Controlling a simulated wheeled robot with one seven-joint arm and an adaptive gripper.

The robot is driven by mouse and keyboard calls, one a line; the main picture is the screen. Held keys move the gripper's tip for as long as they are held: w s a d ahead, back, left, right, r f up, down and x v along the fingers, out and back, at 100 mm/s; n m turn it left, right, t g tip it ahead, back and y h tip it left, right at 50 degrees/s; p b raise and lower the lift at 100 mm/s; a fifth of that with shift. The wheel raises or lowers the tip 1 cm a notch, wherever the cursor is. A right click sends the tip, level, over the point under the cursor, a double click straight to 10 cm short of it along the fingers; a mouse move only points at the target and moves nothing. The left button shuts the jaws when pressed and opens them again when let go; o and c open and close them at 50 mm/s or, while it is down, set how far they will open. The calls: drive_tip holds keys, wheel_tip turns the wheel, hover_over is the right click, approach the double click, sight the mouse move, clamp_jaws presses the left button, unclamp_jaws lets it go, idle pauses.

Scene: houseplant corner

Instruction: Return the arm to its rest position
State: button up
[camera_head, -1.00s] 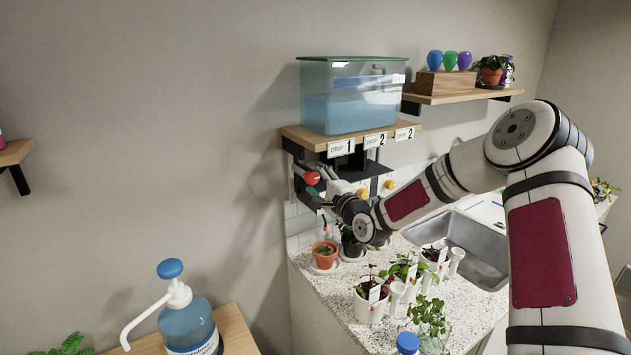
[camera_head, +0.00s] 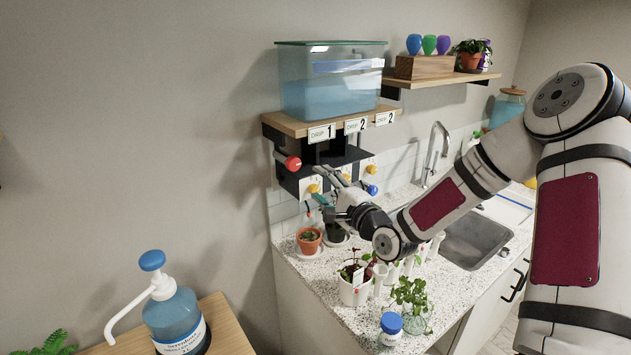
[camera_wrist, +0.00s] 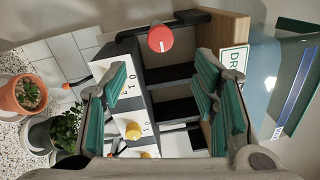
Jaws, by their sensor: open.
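My arm reaches in from the right in the head view. My gripper (camera_head: 325,188) is open and empty, in front of the drip shelf's valve panel, below and right of the red knob (camera_head: 292,163). In the wrist view, the green-padded fingers of my gripper (camera_wrist: 165,92) stand wide apart. The red knob (camera_wrist: 161,38) shows beyond them near the top, apart from both fingers. Yellow knobs (camera_wrist: 133,131) sit lower on a white panel marked 0 and 1. The fingers hide part of the panel.
A water tank (camera_head: 330,85) stands on the wooden shelf (camera_head: 290,123) above my gripper. A terracotta pot (camera_head: 309,240) and several white planters (camera_head: 354,290) stand on the counter below. The sink (camera_head: 475,240) lies to the right. A pump bottle (camera_head: 172,318) is at lower left.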

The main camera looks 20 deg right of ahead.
idle(0.5)
drive_tip(key=s+a+r+n+g+h+b, duration=0.1)
drive_tip(key=s+n+g, duration=0.5)
drive_tip(key=s, duration=1.1)
drive_tip(key=s+a+r+n+g+h+b, duration=0.2)
drive_tip(key=s+r+n+g, duration=0.4)
drive_tip(key=s, duration=1.2)
drive_tip(key=a+n+h, duration=0.1)
drive_tip(key=n+h, duration=0.1)
drive_tip(key=n, duration=0.2)
drive_tip(key=shift+s+a+r+h, duration=0.15)
drive_tip(key=shift+s+h, duration=0.1)
drive_tip(key=shift+h, duration=0.15)
